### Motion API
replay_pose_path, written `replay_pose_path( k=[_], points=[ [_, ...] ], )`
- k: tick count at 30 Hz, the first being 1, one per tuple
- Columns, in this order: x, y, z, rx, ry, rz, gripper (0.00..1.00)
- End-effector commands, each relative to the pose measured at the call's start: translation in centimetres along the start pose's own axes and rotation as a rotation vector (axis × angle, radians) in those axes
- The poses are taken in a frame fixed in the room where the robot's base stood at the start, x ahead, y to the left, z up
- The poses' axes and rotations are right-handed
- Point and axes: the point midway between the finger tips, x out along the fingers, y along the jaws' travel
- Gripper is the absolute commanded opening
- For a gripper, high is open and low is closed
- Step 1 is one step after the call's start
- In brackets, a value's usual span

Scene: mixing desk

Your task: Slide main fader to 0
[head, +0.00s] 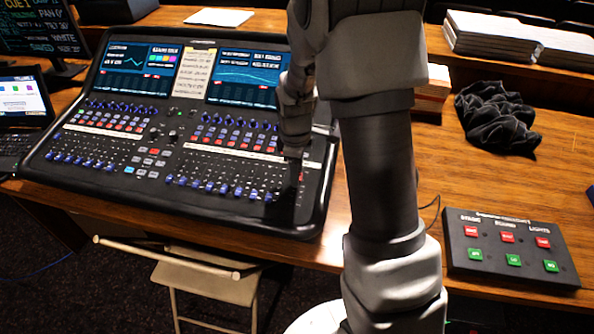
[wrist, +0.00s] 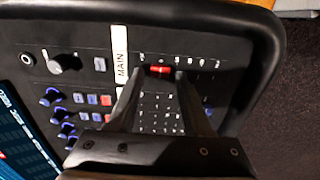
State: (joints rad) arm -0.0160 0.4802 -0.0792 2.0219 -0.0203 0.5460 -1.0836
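The mixing desk (head: 335,180) is a large black console on a wooden table. Its main fader is a red cap (wrist: 160,70) beside the white MAIN label (wrist: 120,55) in the wrist view. In the head view the red cap (head: 301,177) shows small at the lower right of the desk. My gripper (wrist: 161,74) points down at the desk with one fingertip on each side of the cap. The gap is narrow, and I cannot tell whether the fingers press on the cap. In the head view my gripper (head: 293,155) is partly hidden by its own links.
Rows of blue-capped faders (head: 215,188) lie left of the main fader. A black button box (head: 510,250) with red and green buttons sits at right. A dark cloth (head: 495,118) and paper stacks (head: 520,38) lie behind it. A folding chair (head: 205,275) stands in front.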

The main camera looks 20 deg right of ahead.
Motion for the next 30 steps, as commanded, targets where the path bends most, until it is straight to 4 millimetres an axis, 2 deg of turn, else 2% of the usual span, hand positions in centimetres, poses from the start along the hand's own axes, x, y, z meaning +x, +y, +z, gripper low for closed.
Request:
replay_pose_path(
  k=[10,14,17,30],
  points=[
    [-0.1,0.0,0.0,0.001,-0.001,0.0,0.6],
    [-1.1,0.1,0.0,0.0,0.001,0.002,0.6],
    [-2.8,0.1,0.0,0.0,0.002,0.004,0.6],
    [-13.4,0.1,0.0,0.001,0.002,0.004,0.6]
  ],
)
